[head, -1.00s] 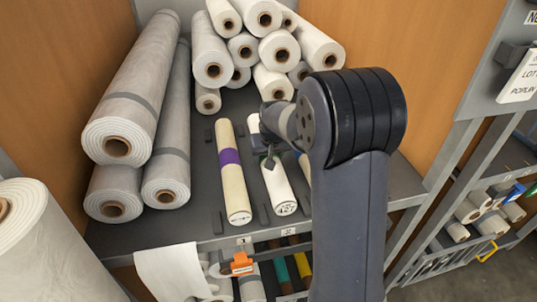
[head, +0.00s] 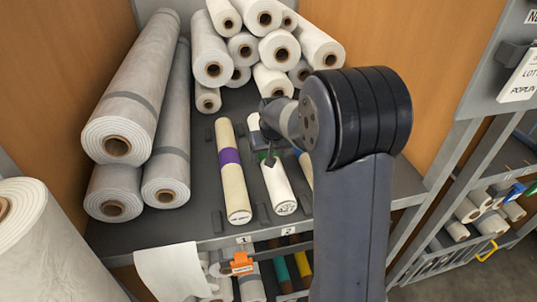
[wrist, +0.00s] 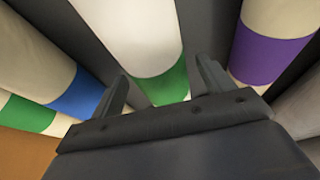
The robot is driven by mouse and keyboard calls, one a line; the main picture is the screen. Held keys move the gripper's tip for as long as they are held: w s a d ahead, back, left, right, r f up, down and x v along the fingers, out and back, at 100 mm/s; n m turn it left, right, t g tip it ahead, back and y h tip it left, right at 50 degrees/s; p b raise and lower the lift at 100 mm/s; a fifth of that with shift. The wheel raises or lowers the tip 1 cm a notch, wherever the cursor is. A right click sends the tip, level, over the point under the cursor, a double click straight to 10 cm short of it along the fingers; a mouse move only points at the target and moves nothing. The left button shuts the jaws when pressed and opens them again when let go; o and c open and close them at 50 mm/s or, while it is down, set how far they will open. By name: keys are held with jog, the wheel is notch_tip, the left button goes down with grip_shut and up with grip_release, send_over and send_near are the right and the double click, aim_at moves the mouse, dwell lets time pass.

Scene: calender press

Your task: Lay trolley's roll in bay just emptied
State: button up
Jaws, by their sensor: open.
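A pale roll with a green band (head: 277,185) lies on the grey shelf (head: 205,222) in the bay by the label 2 (head: 289,231). Its near end face carries a printed number. My gripper (head: 268,150) is over its far part, partly hidden by my arm. In the wrist view my gripper (wrist: 163,82) is open. Its fingers stand either side of the green-banded roll (wrist: 130,30); I cannot tell whether they touch it. A purple-banded roll (head: 234,185) lies in bay 1 to the left. A third roll (head: 305,172) is mostly hidden behind my arm.
Large grey rolls (head: 125,120) are stacked at the left and white rolls (head: 281,50) at the back. Low dividers (head: 263,214) separate the bays. An orange tag (head: 240,263) hangs at the shelf front. A rack of smaller rolls (head: 478,210) stands at the right.

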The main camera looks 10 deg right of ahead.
jog(key=v, duration=1.1)
jog(key=shift+s, duration=0.15)
jog(key=shift+f, duration=0.1)
jog(key=x, duration=1.2)
jog(key=shift+f, duration=0.25)
notch_tip(320, 180, up, 3)
jog(key=shift+f, duration=0.15)
jog(key=shift+r, duration=0.5)
jog(key=shift+f, duration=0.1)
